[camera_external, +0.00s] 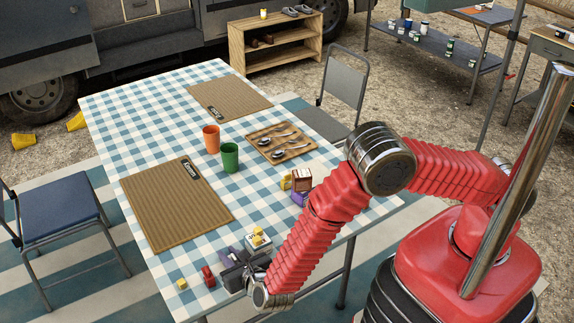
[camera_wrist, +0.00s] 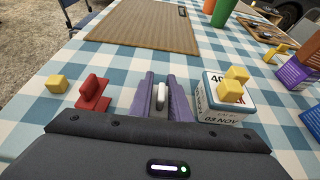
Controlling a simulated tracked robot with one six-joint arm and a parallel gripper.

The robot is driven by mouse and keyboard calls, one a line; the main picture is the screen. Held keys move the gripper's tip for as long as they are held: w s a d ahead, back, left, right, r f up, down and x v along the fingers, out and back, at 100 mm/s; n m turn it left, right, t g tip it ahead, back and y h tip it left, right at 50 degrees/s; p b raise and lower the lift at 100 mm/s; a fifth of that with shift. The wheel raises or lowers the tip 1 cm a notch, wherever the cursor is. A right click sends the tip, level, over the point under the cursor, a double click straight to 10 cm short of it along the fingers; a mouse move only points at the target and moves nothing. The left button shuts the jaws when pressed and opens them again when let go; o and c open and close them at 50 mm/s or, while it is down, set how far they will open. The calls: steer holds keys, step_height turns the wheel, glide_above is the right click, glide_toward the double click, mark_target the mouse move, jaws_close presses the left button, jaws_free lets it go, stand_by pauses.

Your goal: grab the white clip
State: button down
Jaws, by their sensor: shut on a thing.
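The white clip (camera_wrist: 160,97) is small and pale and sits between the two purple-grey fingers of my gripper (camera_wrist: 160,94) in the wrist view. My gripper is shut on it, low over the near edge of the checked table (camera_external: 180,279). In the external view my gripper (camera_external: 238,268) is at the table's near corner, and the clip is hidden there. I cannot tell whether the clip touches the cloth.
A red clip-like piece (camera_wrist: 93,92) and a yellow cube (camera_wrist: 57,84) lie left of my gripper. A white-and-blue calendar block (camera_wrist: 222,108) with a yellow piece (camera_wrist: 231,91) on top stands close on the right. Woven placemats (camera_external: 178,205), an orange cup (camera_external: 211,139) and a green cup (camera_external: 229,157) are farther back.

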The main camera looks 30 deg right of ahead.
steer(key=shift+r, duration=0.15)
step_height(320, 180, up, 10)
stand_by(0.7)
